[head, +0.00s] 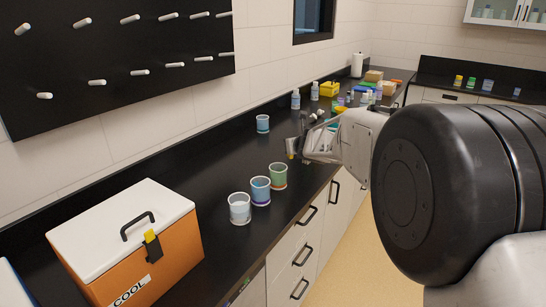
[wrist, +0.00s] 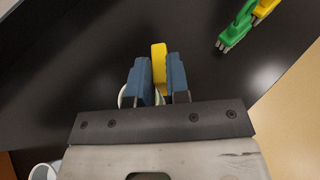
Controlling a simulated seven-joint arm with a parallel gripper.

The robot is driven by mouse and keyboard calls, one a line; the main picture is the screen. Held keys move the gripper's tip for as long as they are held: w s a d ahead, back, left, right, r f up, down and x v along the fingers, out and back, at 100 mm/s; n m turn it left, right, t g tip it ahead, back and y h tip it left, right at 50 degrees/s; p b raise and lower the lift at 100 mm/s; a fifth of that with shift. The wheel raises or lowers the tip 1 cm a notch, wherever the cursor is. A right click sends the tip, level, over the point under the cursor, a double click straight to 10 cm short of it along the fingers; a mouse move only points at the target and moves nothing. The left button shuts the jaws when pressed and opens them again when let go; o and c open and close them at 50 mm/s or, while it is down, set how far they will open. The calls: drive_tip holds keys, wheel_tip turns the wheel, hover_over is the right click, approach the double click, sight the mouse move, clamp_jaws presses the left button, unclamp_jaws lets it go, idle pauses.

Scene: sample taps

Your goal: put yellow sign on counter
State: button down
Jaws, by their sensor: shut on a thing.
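The yellow sign (wrist: 159,65) is a narrow yellow piece standing between the two blue fingers of my gripper (wrist: 160,78) in the wrist view. The fingers are shut on it, and its far end sticks out a little past them. In the head view my gripper (head: 298,147) is over the black counter (head: 225,170), and a bit of yellow shows at its tip. The lower part of the sign is hidden, so I cannot tell whether it touches the counter.
White, blue and green cups (head: 239,208) stand in front of my gripper. A blue cup (head: 262,124) stands behind. An orange cooler (head: 130,245) is at front left. Green (wrist: 234,32) and yellow (wrist: 265,9) pronged pieces lie near the counter edge. Bare counter lies between.

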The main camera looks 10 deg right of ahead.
drive_tip(key=s+d+f+n+g+y, duration=0.3)
drive_tip(key=s+d+f+n+y, duration=0.2)
drive_tip(key=s+d+n+y, duration=0.2)
drive_tip(key=shift+s+d+f+g, duration=0.4)
drive_tip(key=shift+s+d, duration=1)
drive_tip(key=shift+s, duration=0.05)
drive_tip(key=shift+w, duration=0.1)
idle(0.4)
drive_tip(key=w+d, duration=0.1)
drive_tip(key=w, duration=0.6)
drive_tip(key=w+d+f, duration=0.1)
drive_tip(key=w+d, duration=0.1)
drive_tip(key=w, duration=0.6)
drive_tip(key=shift+w+d+f, duration=0.25)
drive_tip(key=shift+d, duration=0.05)
drive_tip(key=shift+f, duration=1.75)
